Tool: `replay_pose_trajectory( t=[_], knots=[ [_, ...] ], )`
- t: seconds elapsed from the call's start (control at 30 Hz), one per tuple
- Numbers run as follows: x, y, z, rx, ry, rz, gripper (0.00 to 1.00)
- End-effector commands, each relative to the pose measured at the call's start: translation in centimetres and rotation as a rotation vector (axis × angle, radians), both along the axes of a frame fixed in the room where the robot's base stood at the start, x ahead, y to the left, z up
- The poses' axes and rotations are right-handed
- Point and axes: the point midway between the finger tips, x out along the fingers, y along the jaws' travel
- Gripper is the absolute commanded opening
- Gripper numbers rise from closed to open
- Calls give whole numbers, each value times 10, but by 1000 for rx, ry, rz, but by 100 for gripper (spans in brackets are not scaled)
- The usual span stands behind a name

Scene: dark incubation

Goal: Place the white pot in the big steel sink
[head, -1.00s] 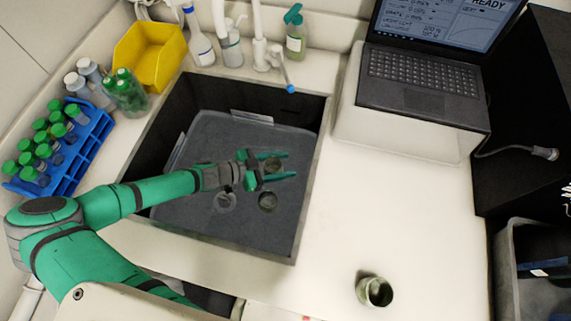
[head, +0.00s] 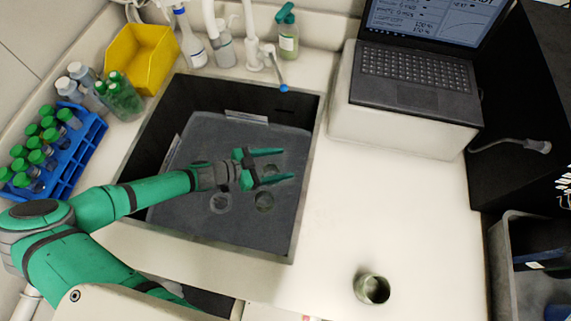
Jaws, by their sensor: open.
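A small round pot (head: 372,289), pale grey-white with a darker inside, stands upright on the white counter at the lower right. The big steel sink (head: 290,240) is a dark rectangular basin left of centre. My gripper (head: 287,164) is over the sink, open and empty, with its two green fingers pointing right. It is well up and left of the pot, not touching it. Round marks or small round items (head: 220,202) show on the sink floor near the gripper; I cannot tell which they are. My gripper partly hides one of them.
A laptop (head: 420,80) on a white stand is at the upper right. A faucet (head: 262,58) and bottles line the sink's back edge. A yellow bin (head: 140,58) and blue tube rack (head: 70,150) stand left. The counter between sink and pot is clear.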

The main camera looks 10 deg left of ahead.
Motion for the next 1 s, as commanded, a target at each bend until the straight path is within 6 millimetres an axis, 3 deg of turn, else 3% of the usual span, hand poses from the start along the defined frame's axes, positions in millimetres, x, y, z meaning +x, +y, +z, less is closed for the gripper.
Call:
replay_pose_trajectory(
  t=[0.1, 0.5, 1.0],
  knots=[
    [-13, 22, 8, 5, 2, 6, 66],
    [-47, 66, 35, 1, -1, -13, 66],
    [-59, 84, 43, 1, 2, -7, 66]
  ],
)
